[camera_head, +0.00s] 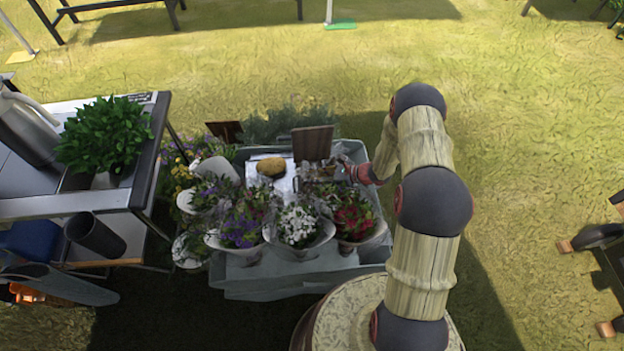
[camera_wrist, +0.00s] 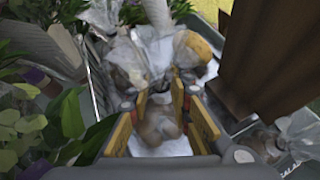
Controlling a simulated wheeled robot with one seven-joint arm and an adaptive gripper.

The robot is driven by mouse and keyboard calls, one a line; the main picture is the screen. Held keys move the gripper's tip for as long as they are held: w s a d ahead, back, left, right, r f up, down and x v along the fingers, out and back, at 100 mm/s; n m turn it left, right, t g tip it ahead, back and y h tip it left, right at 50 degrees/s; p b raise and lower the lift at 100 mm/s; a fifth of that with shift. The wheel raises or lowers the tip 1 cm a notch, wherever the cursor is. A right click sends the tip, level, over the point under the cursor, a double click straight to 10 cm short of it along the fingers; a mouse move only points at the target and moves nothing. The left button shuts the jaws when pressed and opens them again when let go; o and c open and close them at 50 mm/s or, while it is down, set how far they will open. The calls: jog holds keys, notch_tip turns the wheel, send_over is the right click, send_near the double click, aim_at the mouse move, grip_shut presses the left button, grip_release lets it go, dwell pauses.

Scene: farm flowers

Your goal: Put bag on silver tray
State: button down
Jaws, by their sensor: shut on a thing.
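My gripper (camera_wrist: 163,98) shows its two yellow-sided fingers in the wrist view, shut on a clear plastic bag (camera_wrist: 150,52) with brownish contents. In the head view my gripper (camera_head: 343,170) is among the things on top of the grey crate, right of the silver tray (camera_head: 283,185). The bag is small and partly hidden there. The tray looks pale, with a yellow-brown lump (camera_head: 271,167) on it; flowers hide its front part. Whether the bag touches anything below it, I cannot tell.
Wrapped bouquets (camera_head: 298,225) line the front and left of the grey crate (camera_head: 290,283). An upright brown board (camera_head: 312,143) stands behind my gripper and looms at right in the wrist view (camera_wrist: 268,60). A table (camera_head: 60,208) with a green plant (camera_head: 105,136) stands at left.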

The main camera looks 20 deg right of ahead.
jog(key=shift+w+f, duration=0.1)
jog(key=shift+f, duration=0.1)
jog(key=c, duration=1.7)
grip_release()
jog(key=shift+o, duration=0.4)
